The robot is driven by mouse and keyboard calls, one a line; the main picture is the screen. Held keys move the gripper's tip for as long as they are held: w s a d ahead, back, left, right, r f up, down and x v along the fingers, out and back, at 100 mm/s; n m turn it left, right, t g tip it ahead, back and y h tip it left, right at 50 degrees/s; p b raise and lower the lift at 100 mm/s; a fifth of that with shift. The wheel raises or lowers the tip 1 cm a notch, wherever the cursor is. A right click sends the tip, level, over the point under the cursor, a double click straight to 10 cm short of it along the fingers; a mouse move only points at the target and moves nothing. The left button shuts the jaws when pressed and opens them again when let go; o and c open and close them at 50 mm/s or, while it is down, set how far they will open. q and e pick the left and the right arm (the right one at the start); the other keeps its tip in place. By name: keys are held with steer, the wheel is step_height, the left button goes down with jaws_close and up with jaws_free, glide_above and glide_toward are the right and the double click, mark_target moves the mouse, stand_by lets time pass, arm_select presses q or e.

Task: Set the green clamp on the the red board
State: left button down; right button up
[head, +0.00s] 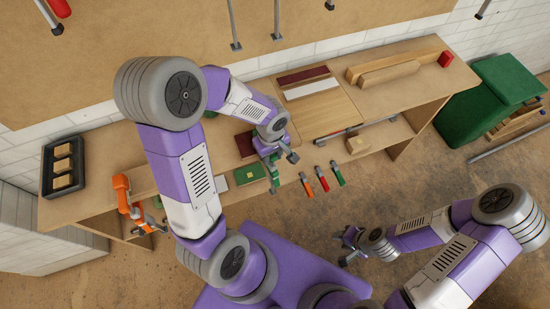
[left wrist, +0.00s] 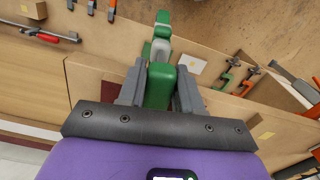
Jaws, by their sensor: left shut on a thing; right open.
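My left gripper (head: 277,155) is shut on the green clamp (head: 273,178) above the front of the workbench. In the left wrist view, the clamp's green body (left wrist: 158,85) sits between the two grey fingers, pointing away from the wrist. A dark red board (head: 244,144) lies on the bench just left of the gripper, partly hidden by my arm. Another dark red board (head: 302,75) lies further back beside a white strip. I cannot tell whether the clamp touches a board. My right gripper (head: 352,243) is open and empty, low in front of the bench.
Orange, red and green clamps (head: 322,179) hang at the bench front. A bar clamp (head: 355,130) and a wooden block (head: 358,144) lie right of my left gripper. An orange clamp (head: 125,195) and a black tray (head: 47,178) are at the left. A green cabinet (head: 480,110) stands right.

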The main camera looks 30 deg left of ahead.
arm_select(q)
steer(key=shift+b, duration=0.3)
steer(key=c, duration=0.7)
jaws_free()
step_height(320, 180, up, 8)
steer(key=shift+f+p, duration=0.2)
steer(key=shift+p, duration=0.75)
